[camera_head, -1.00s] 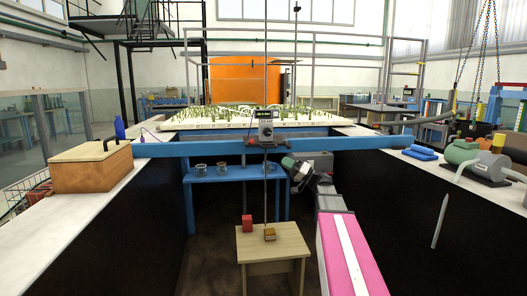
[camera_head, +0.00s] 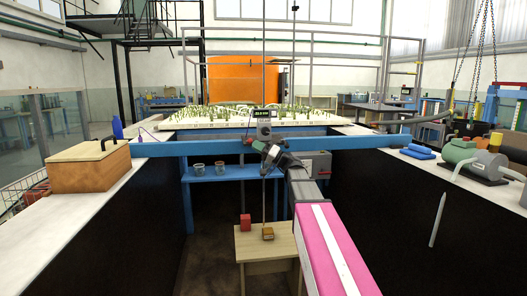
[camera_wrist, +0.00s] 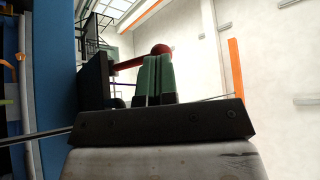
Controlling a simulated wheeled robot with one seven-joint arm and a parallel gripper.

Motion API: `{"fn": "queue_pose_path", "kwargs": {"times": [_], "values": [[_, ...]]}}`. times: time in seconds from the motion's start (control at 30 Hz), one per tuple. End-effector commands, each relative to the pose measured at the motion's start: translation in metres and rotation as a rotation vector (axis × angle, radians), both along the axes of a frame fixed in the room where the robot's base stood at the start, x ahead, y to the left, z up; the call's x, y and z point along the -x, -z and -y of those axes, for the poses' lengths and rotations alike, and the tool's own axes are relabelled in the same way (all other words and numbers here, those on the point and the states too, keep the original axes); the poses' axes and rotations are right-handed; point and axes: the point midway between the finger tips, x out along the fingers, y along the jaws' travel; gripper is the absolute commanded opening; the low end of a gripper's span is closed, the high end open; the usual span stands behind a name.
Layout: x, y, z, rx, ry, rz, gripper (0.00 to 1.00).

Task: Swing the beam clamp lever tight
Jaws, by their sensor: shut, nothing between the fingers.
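The blue beam (camera_head: 200,149) spans the channel from wall to wall. The clamp (camera_head: 264,131) sits on it at mid-span, below a small digital display (camera_head: 263,111). A little red of the lever (camera_head: 247,140) shows at the clamp's left. In the wrist view the red lever (camera_wrist: 128,64) sticks out from a dark plate (camera_wrist: 95,80) and ends in a round knob (camera_wrist: 161,49). My gripper (camera_head: 270,153) is at the clamp, in front of the beam. Its green fingers (camera_wrist: 154,78) are together and empty, with the knob just beyond their tips. I cannot tell whether they touch.
A wooden box (camera_head: 90,167) stands on the left wall top. A green pump (camera_head: 461,153) and blue item (camera_head: 417,152) are on the right wall top. Below the beam are a blue shelf with cups (camera_head: 220,169) and a small wooden table (camera_head: 262,242).

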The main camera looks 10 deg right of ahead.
Motion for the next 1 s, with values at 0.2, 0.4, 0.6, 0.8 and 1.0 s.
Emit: {"fn": "queue_pose_path", "kwargs": {"times": [0.2,0.4,0.6,0.8,1.0], "values": [[-0.001,-0.001,-0.002,0.001,0.001,-0.001,0.0],[-0.001,-0.001,-0.002,0.0,0.0,-0.001,0.0],[0.0,-0.005,-0.002,0.0,0.002,-0.031,0.0],[-0.001,-0.007,-0.001,0.001,0.001,-0.064,0.0],[-0.001,-0.012,-0.001,-0.001,0.001,-0.115,0.0]]}}
